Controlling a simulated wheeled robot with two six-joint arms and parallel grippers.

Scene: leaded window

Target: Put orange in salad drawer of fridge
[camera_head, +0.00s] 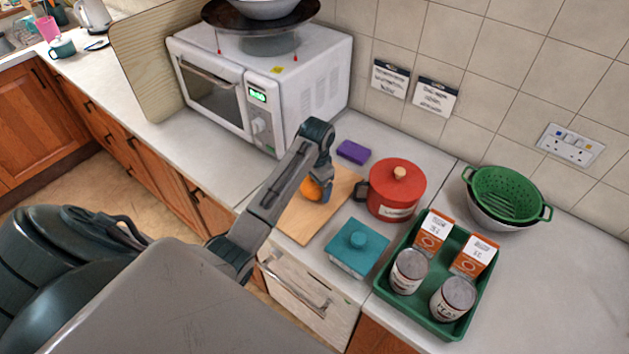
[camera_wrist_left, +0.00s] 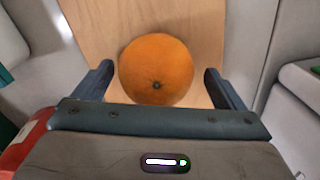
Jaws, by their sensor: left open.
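The orange (camera_head: 312,190) rests on a wooden chopping board (camera_head: 302,221) on the counter, partly hidden by my left gripper (camera_head: 323,190) in the head view. In the left wrist view the orange (camera_wrist_left: 156,68) sits between the two fingers of my left gripper (camera_wrist_left: 158,76), which is open. A gap shows on each side, so the fingers do not grip it. My right gripper is not in view. No salad drawer shows. A pale front with a bar handle (camera_head: 291,284) is under the counter; I cannot tell whether it is the fridge.
A white microwave (camera_head: 300,88) stands behind the board. A purple sponge (camera_head: 353,152), red pot (camera_head: 397,187) and teal lidded box (camera_head: 357,244) are close to its right. Further right are a green tray (camera_head: 423,309) with cans and cartons, and a green colander (camera_head: 507,193).

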